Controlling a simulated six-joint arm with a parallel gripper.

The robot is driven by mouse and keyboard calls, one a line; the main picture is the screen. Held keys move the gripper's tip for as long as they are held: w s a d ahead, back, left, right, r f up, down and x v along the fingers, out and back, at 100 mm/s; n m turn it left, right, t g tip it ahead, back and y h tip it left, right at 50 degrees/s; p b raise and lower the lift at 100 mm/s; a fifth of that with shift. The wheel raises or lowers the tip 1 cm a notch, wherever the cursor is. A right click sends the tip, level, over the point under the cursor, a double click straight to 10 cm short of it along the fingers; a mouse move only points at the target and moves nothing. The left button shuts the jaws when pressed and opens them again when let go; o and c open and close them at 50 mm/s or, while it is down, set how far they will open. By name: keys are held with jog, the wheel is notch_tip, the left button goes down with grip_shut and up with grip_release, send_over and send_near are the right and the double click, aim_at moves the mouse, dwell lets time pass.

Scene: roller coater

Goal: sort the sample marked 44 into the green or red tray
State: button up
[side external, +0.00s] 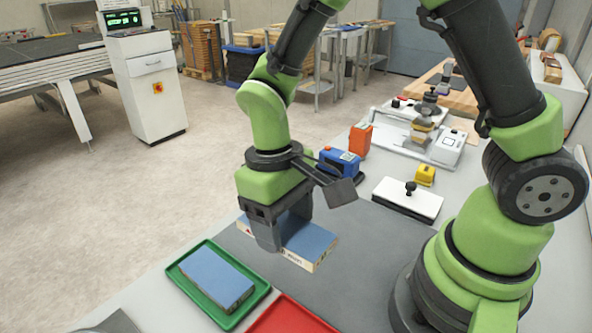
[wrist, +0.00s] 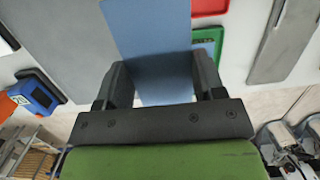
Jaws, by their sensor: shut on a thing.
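My gripper (side external: 284,222) is shut on a blue-topped sample block (side external: 311,241), which also shows between the fingers in the wrist view (wrist: 153,35). The block is level, at or a little above the grey mat; I cannot tell if it touches. Its pale side edge has small print that I cannot read as a number. The green tray (side external: 262,292) is at the front, left of the gripper, with another blue-topped block (side external: 216,277) lying in it. The red tray (side external: 292,318) is beside it, partly cut off by the frame and empty where it shows.
Behind the gripper stand a blue device (side external: 341,164), an orange block (side external: 360,139), a white plate with a black knob (side external: 407,198) and a yellow item (side external: 425,175). White test apparatus (side external: 446,147) is further back. Bare grey mat (side external: 365,240) lies right of the held block.

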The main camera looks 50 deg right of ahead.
jog(key=s+a+f, duration=0.5)
jog(key=s+a, duration=0.2)
jog(key=s, duration=0.2)
jog(key=shift+w+d+f, duration=0.1)
jog(key=shift+f, duration=1.5)
jog(key=shift+w+d+f, duration=0.1)
jog(key=shift+f, duration=1.5)
jog(key=o, duration=1)
notch_tip(320, 180, up, 7)
jog(key=shift+r, duration=0.1)
